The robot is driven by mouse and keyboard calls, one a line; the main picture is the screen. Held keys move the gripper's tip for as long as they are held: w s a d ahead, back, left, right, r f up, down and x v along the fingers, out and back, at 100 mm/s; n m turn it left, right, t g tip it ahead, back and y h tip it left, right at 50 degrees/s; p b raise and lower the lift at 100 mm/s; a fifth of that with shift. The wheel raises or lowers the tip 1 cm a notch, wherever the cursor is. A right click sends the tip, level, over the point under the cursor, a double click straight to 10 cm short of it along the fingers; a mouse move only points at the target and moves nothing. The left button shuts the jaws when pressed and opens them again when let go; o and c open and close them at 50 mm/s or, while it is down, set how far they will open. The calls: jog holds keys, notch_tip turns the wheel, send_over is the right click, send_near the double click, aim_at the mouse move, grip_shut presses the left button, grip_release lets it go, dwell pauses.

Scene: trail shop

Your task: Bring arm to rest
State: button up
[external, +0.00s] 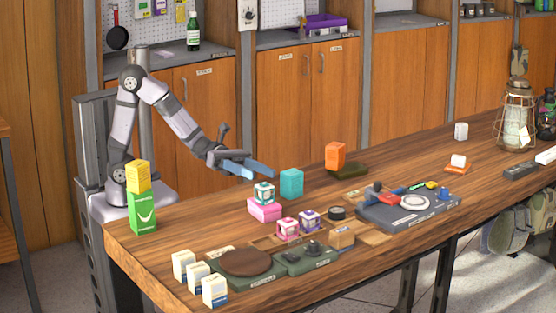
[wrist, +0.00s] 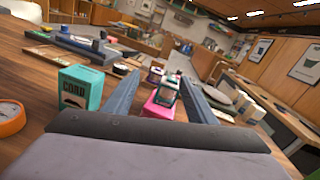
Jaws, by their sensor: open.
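My gripper (external: 258,169) is open and empty, held low above the table at the end of my bent arm. Its two blue fingers also show spread apart in the wrist view (wrist: 160,82). A teal box (external: 291,183) stands upright just past the fingertips; it shows left of the fingers in the wrist view (wrist: 82,90). A pink box (external: 265,210) with a small teal and white cube (external: 264,193) on top stands nearer the table's front. In the wrist view the cube (wrist: 166,92) and pink box (wrist: 158,109) appear between the fingers.
A yellow box (external: 138,176) sits on a green box (external: 142,213) beside my base. Small patterned cubes (external: 288,229), a grey tray (external: 410,210) and white boxes (external: 214,291) occupy the front. A lantern (external: 515,120) stands far right.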

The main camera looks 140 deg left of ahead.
jog(key=w+a+r+n+g+y+p, duration=0.3)
jog(key=a+r+n+y+p, duration=0.25)
jog(key=n, duration=0.85)
jog(key=d+n+g+p, duration=0.1)
jog(key=d+n+p, duration=0.1)
jog(key=n, duration=0.4)
jog(key=w+d+n+g+h+p, duration=0.1)
jog(key=d+n+p, duration=0.1)
jog(key=n, duration=0.4)
jog(key=w+d+n+g+p, duration=0.1)
jog(key=d+n+g+p, duration=0.1)
jog(key=n, duration=0.4)
jog(key=shift+d+r, duration=0.2)
jog(key=shift+d, duration=0.6)
jog(key=s+d+f+g+h+p, duration=0.1)
jog(key=s+d+g+h+p, duration=0.15)
jog(key=d, duration=0.35)
jog(key=s+d+f+g+h+p, duration=0.1)
jog(key=d+f+h+p, duration=0.15)
jog(key=d, duration=0.35)
jog(key=s+d+g+p, duration=0.3)
jog(key=s+d+p, duration=0.1)
jog(key=s, duration=0.5)
jog(key=s+d+g+h+p, duration=0.1)
jog(key=s+d+g+p, duration=0.3)
jog(key=s, duration=0.6)
jog(key=shift+d+r, duration=0.4)
jog(key=shift+d, duration=0.6)
